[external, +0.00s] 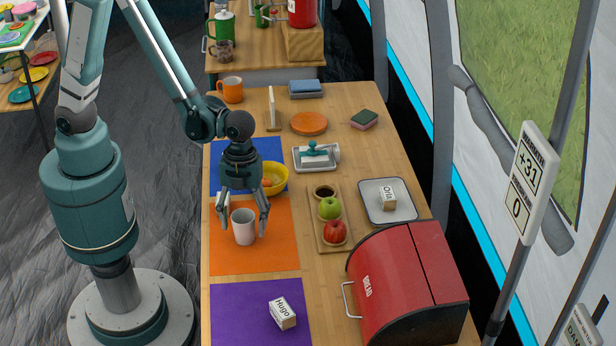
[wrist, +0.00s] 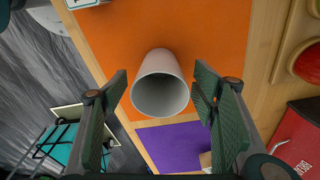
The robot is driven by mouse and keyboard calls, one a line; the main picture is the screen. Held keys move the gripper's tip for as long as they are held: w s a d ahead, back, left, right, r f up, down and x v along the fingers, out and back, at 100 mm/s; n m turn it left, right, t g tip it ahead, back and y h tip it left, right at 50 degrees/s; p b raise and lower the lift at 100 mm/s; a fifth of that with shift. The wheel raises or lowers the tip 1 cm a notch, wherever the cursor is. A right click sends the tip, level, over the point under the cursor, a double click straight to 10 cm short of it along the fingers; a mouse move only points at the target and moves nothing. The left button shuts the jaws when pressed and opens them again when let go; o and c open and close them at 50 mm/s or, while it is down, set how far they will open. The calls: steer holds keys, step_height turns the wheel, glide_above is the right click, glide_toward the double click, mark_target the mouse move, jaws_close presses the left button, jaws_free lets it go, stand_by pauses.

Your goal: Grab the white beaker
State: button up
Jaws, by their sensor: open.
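The white beaker (external: 243,227) stands upright on the orange mat (external: 254,262) on the wooden table. In the wrist view the beaker (wrist: 161,84) is ahead of the fingers, its open mouth toward the camera, with orange mat around it. My gripper (external: 244,229) points down over the beaker, with one finger on each side in the external view. In the wrist view my gripper (wrist: 162,88) is open and wide, with a gap between the beaker and each finger. Nothing is held. Whether the fingertips reach below the rim is hard to tell.
A yellow bowl (external: 281,180) stands close behind my gripper. A wooden tray (external: 319,244) with a green apple and a red apple lies to the right. A red bread box (external: 410,285) is at front right. The purple mat (external: 240,305) holds a small white carton (external: 283,314).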

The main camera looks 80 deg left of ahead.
steer(key=c, duration=0.9)
steer(key=shift+r, duration=0.15)
steer(key=shift+c, duration=0.2)
step_height(320, 180, up, 10)
steer(key=p, duration=0.2)
stand_by(0.6)
